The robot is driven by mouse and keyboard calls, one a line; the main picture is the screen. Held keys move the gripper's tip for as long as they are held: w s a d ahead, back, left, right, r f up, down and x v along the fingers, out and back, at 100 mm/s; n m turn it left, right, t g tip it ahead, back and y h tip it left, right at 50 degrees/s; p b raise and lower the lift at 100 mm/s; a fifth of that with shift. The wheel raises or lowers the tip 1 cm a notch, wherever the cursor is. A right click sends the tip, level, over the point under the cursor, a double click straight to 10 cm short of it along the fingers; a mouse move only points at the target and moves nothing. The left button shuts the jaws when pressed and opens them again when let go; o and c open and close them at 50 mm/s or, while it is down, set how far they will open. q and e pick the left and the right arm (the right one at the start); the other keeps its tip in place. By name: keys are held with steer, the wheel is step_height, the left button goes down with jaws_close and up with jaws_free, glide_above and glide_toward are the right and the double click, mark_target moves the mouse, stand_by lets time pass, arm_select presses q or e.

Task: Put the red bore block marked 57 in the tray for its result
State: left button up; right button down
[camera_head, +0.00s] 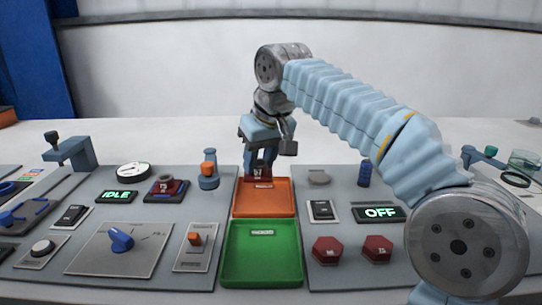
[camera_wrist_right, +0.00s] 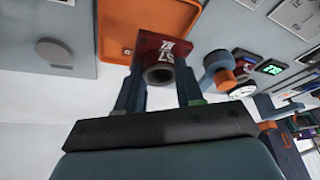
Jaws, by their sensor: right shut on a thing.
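The red bore block marked 57 (camera_head: 258,172) is between the fingers of my right gripper (camera_head: 260,165), at the far edge of the orange tray (camera_head: 278,204). In the right wrist view the block (camera_wrist_right: 164,50) shows its 57 and its round bore, with a finger of my gripper (camera_wrist_right: 160,88) on each side. I cannot tell whether the block touches the tray. The orange tray (camera_wrist_right: 118,34) lies beside and behind the block there. The green tray (camera_head: 262,270) is in front of the orange one and looks empty. My left gripper is not in view.
Two dark red hexagonal blocks (camera_head: 327,250) lie right of the green tray. Another red block (camera_head: 166,187) sits on a dark stand at left. A blue and orange post (camera_head: 209,170) stands close left of my gripper. A display (camera_head: 381,213) reads OFF; another (camera_head: 117,196) reads IDLE.

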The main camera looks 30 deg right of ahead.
mark_target(264, 175)
steer(key=shift+w+d+f, duration=0.35)
steer(key=shift+w+d, duration=0.15)
steer(key=shift+d, duration=0.15)
steer(key=shift+w+d+f, duration=0.2)
step_height(264, 175, down, 4)
steer(key=b, duration=0.4)
steer(key=shift+f+b, duration=0.7)
steer(key=shift+f, duration=0.2)
steer(key=shift+f, duration=0.5)
stand_by(0.7)
steer(key=shift+f, duration=0.1)
stand_by(1.1)
